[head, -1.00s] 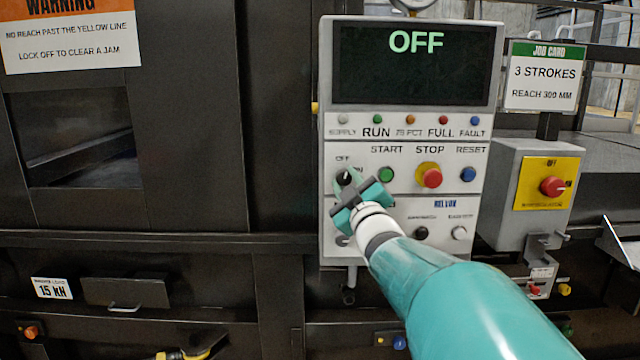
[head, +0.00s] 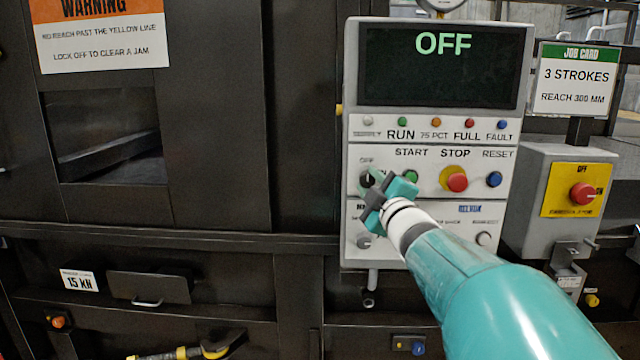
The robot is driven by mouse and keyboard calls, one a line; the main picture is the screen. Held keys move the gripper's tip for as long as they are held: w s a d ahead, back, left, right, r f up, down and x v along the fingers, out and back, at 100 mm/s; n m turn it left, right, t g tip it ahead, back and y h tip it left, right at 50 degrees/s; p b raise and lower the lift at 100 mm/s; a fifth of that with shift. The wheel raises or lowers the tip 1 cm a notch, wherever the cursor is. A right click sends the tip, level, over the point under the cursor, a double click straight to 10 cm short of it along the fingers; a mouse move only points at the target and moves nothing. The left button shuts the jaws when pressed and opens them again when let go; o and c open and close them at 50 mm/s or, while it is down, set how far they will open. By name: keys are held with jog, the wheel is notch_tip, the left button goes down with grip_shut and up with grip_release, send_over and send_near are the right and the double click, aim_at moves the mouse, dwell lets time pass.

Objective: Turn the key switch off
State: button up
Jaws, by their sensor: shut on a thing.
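The key switch (head: 366,179) is a small black round switch at the left of the control panel (head: 352,140), under a small "OFF" label. My gripper (head: 374,190) is at it from the lower right, shut on the key switch, its jaws covering much of it. The key's exact angle is hard to make out. The panel's display (head: 440,65) reads "OFF" in green.
Right of my gripper are the green START button (head: 410,177), red STOP button (head: 457,179) and blue RESET button (head: 494,179). A dark opening (head: 105,135) is at the left.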

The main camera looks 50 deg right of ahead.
jog(key=o, duration=1)
jog(key=shift+c, duration=0.2)
jog(key=v, duration=1.3)
jog(key=shift+s, duration=0.35)
jog(key=shift+a+f, duration=0.1)
jog(key=shift+a, duration=0.05)
